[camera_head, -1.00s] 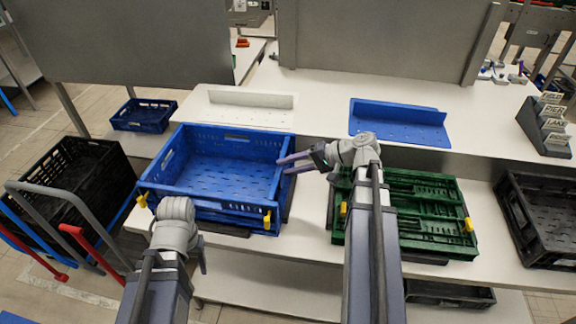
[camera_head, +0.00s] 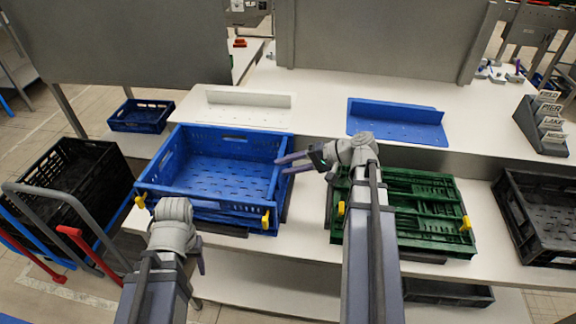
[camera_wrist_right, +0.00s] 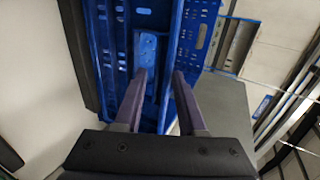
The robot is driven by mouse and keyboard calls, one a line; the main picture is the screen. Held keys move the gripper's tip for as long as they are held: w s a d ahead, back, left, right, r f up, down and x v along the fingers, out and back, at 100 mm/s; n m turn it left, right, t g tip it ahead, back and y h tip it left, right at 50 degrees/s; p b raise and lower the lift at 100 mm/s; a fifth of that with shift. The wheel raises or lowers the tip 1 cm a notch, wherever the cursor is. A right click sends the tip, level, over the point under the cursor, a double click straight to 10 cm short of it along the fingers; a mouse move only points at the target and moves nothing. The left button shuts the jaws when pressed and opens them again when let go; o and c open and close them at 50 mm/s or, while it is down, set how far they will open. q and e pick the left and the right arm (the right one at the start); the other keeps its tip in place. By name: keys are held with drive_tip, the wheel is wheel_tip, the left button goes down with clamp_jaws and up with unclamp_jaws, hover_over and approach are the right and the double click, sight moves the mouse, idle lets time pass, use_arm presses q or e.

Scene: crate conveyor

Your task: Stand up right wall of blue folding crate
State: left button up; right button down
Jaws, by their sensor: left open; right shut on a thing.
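The blue folding crate (camera_head: 215,135) stands on the white table, left of centre in the head view. Its back, left and right walls stand up; the front side is lower, with yellow latches at its corners. My right gripper (camera_head: 281,164) is shut on the right wall (camera_head: 279,182) near its top edge, coming from the right. In the right wrist view, the fingers of my right gripper (camera_wrist_right: 160,88) reach onto the blue wall; the exact contact is hard to see. My left gripper (camera_head: 200,262) is open and empty in front of the crate, its fingers mostly hidden by my wrist.
A green folded crate (camera_head: 405,245) lies right of the blue one, under my right forearm. A black crate (camera_head: 515,215) is at far right. A blue tray (camera_head: 395,130) and a white tray (camera_head: 245,100) lie behind. A red-handled trolley (camera_head: 75,240) stands at left.

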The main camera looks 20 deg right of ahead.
drive_tip(key=shift+s+f, duration=0.35)
drive_tip(key=shift+f, duration=0.2)
drive_tip(key=c, duration=0.9)
unclamp_jaws()
drive_tip(key=shift+o, duration=1.1)
drive_tip(key=shift+w+d, duration=0.1)
drive_tip(key=shift+d, duration=0.05)
drive_tip(key=s+d+r+p, duration=0.1)
drive_tip(key=s+d, duration=0.3)
drive_tip(key=d, duration=0.3)
drive_tip(key=shift+s+d+r, duration=0.15)
drive_tip(key=shift+s, duration=0.25)
